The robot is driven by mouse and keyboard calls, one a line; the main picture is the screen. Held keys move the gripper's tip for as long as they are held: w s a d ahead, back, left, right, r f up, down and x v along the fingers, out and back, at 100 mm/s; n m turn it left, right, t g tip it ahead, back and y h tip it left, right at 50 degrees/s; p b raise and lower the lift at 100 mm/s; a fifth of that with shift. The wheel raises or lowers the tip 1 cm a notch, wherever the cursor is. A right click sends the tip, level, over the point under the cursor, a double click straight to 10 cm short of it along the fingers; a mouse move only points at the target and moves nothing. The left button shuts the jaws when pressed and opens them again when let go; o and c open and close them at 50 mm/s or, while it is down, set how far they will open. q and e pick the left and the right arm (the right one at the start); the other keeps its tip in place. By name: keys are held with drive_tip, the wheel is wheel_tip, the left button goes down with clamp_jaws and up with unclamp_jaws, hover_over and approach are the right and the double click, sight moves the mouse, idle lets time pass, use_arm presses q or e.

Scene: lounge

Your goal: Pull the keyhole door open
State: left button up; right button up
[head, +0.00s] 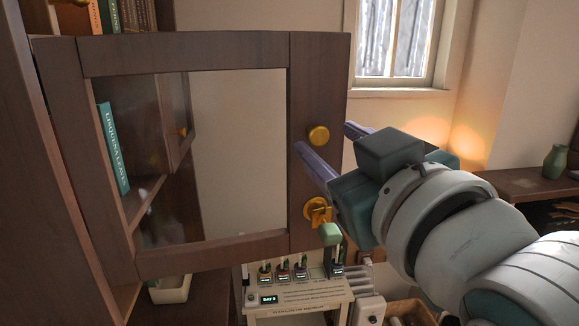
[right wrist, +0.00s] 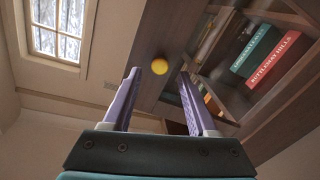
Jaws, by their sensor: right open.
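The keyhole door (head: 185,53) has a dark wooden frame around a see-through middle and stands swung out from the cabinet. A round brass knob (head: 318,135) and, below it, a brass keyhole plate (head: 313,213) with a key and green tag (head: 329,234) are on its right stile. My right gripper (head: 322,136) is open at that stile, one purple finger across its front and the other at its right edge. In the right wrist view, the yellow knob (right wrist: 160,66) shows between the fingertips (right wrist: 158,72). Contact cannot be told. My left gripper is not in view.
Cabinet shelves with books (right wrist: 275,52) lie behind the door, and a teal book (head: 113,148) shows through its middle. A small console with switches (head: 300,290) stands below. A side table with a green vase (head: 556,162) is at the right.

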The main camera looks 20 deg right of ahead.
drive_tip(key=s+b, duration=0.2)
drive_tip(key=s, duration=0.5)
drive_tip(key=shift+s+b, duration=0.3)
drive_tip(key=shift+b, duration=0.1)
drive_tip(key=shift+d, duration=0.1)
drive_tip(key=s+d+f+m+g, duration=0.1)
drive_tip(key=s+d+f+g, duration=0.1)
drive_tip(key=s+f+g, duration=0.65)
drive_tip(key=s+d+f+m+g, duration=0.15)
drive_tip(key=s+f+g, duration=0.35)
drive_tip(key=f, duration=0.7)
drive_tip(key=w+p+v, duration=0.2)
drive_tip(key=p+v, duration=1)
drive_tip(key=p, duration=0.1)
drive_tip(key=shift+s+d+r+n+g, duration=0.15)
drive_tip(key=shift+d+r+n+g, duration=0.25)
drive_tip(key=shift+r, duration=0.25)
